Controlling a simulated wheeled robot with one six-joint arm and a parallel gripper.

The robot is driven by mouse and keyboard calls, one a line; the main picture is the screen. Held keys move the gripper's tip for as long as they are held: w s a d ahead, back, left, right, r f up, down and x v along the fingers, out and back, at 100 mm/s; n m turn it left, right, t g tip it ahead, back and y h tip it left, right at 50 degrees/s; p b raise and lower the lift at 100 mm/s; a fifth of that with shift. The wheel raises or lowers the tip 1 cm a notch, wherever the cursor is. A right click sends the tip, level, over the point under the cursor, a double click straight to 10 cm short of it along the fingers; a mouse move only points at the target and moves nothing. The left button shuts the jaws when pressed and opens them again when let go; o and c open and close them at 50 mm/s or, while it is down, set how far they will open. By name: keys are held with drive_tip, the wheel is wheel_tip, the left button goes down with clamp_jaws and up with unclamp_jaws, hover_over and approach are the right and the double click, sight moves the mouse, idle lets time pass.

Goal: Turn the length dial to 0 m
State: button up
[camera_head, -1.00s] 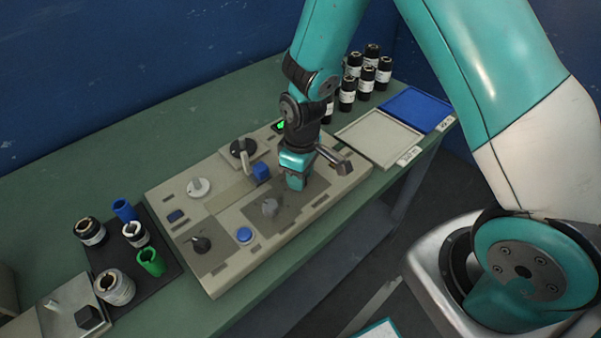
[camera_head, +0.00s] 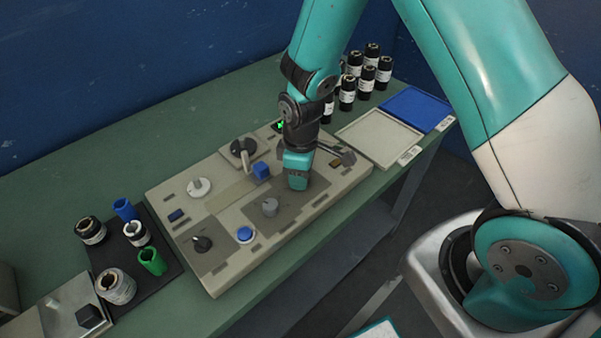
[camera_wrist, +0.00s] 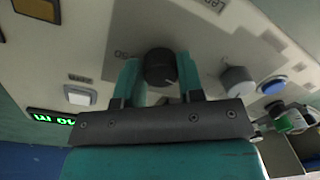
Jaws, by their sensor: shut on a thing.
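The length dial (camera_wrist: 160,67) is a dark round knob with a light pointer mark, on the beige control panel (camera_head: 215,252). In the wrist view it sits between the two teal fingers of my gripper (camera_wrist: 158,77), which is shut on it. A label beginning "Len" is partly visible near it. In the head view my gripper (camera_head: 297,181) points down at the panel's right part and hides the dial. A display (camera_wrist: 52,119) shows green characters upside down in the wrist view, ending in "m"; I cannot read the number surely.
A grey knob (camera_head: 270,207), a blue button (camera_head: 245,234) and a black knob (camera_head: 202,244) lie left of my gripper on the panel. A black rotary handle (camera_head: 243,148) stands behind. A grey tray (camera_head: 379,137) and black bottles (camera_head: 347,94) are at the right.

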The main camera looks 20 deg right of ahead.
drive_tip(key=o, duration=0.9)
drive_tip(key=shift+o, duration=0.2)
drive_tip(key=shift+r, duration=0.1)
wheel_tip(320, 180, up, 17)
drive_tip(key=shift+w+d+r, duration=0.2)
drive_tip(key=shift+w+d, duration=0.1)
drive_tip(key=shift+w, duration=0.15)
